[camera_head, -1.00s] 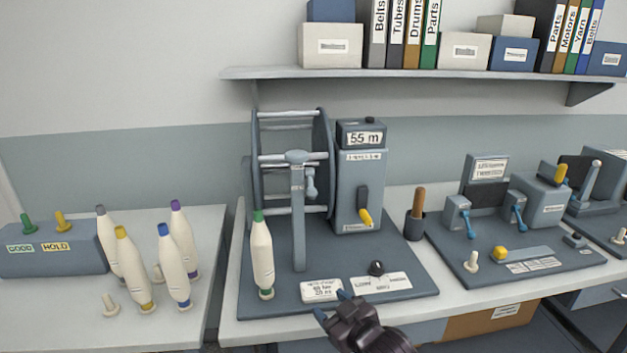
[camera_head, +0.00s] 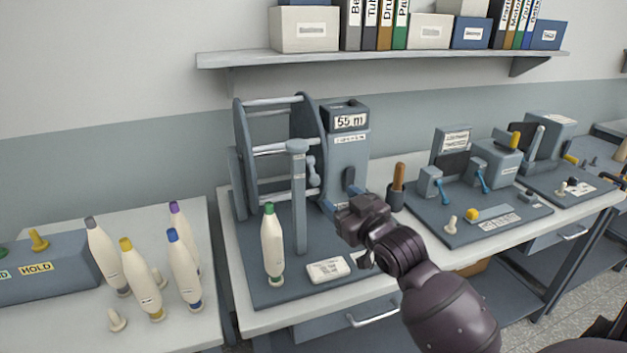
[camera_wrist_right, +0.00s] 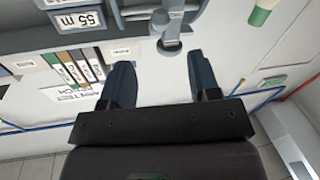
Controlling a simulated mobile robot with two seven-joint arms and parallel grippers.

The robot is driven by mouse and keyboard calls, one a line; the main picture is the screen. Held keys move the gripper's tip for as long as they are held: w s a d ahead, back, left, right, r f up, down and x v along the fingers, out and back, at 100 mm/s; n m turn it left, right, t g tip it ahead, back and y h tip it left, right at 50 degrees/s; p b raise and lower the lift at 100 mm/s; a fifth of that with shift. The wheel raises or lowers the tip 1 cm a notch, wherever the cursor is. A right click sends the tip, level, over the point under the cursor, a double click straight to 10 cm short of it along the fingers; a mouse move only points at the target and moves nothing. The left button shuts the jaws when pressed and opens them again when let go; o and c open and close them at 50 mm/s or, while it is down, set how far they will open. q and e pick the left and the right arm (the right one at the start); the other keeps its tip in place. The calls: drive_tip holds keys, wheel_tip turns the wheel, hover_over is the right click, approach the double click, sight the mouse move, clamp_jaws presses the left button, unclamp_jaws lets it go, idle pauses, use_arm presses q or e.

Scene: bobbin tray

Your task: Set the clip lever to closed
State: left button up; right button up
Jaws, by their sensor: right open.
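A grey post (camera_head: 299,205) stands in front of the reel (camera_head: 245,165) on the winder's base. A small grey lever (camera_head: 313,172) with rounded ends sits at the post's right side; I cannot tell whether it is the clip lever or how it is set. My right gripper (camera_head: 343,199) is in front of the counter box (camera_head: 347,143), right of the post, apart from it. In the right wrist view the gripper (camera_wrist_right: 163,80) is open and empty, with the post top (camera_wrist_right: 169,45) beyond its fingertips. The box's dark lever (camera_head: 349,178) is partly hidden. My left gripper is out of view.
A green-tipped bobbin (camera_head: 273,247) stands left of the post. A brown-handled tool (camera_head: 398,178) stands in a dark cup right of my gripper. Blue levers (camera_head: 482,180) are on the station further right. Several bobbins stand on the left table. A shelf (camera_head: 380,58) hangs above.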

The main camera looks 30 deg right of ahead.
sight(318, 183)
drive_tip(key=w, duration=0.5)
drive_tip(key=w+p, duration=0.1)
drive_tip(key=w, duration=0.4)
drive_tip(key=shift+w+d+f, duration=0.15)
drive_tip(key=shift+w+d, duration=0.05)
drive_tip(key=shift+w, duration=0.1)
drive_tip(key=c, duration=0.9)
